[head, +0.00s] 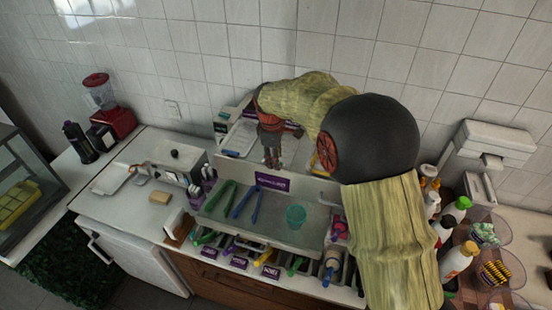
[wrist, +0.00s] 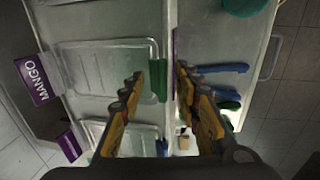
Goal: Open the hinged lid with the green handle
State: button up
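The green handle (wrist: 158,80) is at the right edge of a clear lid (wrist: 105,68) in the wrist view. The lid looks closed. My gripper (wrist: 161,76) is open, its two fingertips on either side of the handle in that picture, with nothing held. I cannot tell the height gap between fingertips and handle. In the head view my gripper (head: 272,160) points down over the back of the counter unit, behind the purple sign. My arm hides part of the unit there, and the green handle cannot be made out.
A second clear lid with a blue handle (wrist: 162,148) lies beside it. A purple MANGO sign (wrist: 33,79) stands past the lid's far edge. Blue tongs (head: 246,201), green tongs (head: 220,196) and a teal cup (head: 296,216) rest on the front shelf. Bottles (head: 457,262) crowd the right.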

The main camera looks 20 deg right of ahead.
jog(key=shift+w+d+f, duration=0.1)
jog(key=shift+f, duration=0.55)
jog(key=c, duration=0.4)
grip_shut()
